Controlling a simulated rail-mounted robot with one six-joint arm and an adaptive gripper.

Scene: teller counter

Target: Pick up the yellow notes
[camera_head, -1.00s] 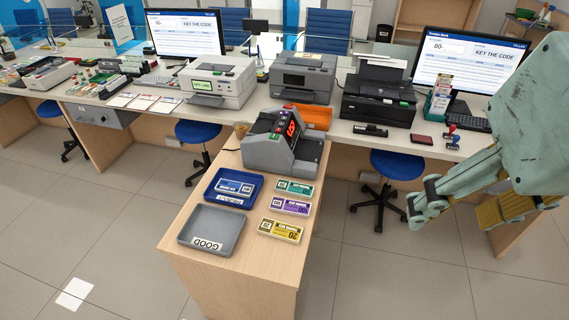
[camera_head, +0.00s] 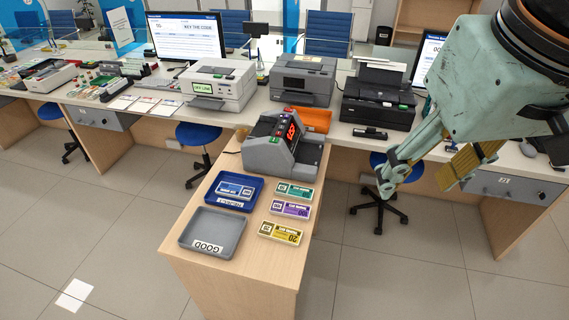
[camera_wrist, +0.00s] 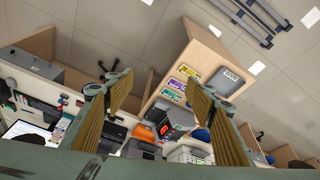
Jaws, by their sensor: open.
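The yellow notes (camera_head: 282,232) lie flat as a banded bundle at the near right of the small wooden table, nearest the front of a row with the purple notes (camera_head: 290,209) and the green notes (camera_head: 295,190). The yellow notes also show small in the wrist view (camera_wrist: 188,71), between my fingers and well beyond them. My gripper (camera_head: 421,180) is open and empty, in the air to the right of the table and above its height, apart from the notes. In the wrist view its two fingers (camera_wrist: 163,101) stand wide apart.
A grey tray (camera_head: 182,240) marked GOOD and a blue tray (camera_head: 213,201) holding a blue bundle sit left of the notes. A grey counting machine (camera_head: 262,158) and an orange tray (camera_head: 327,117) stand behind. The floor right of the table is open except for a blue stool (camera_head: 376,212).

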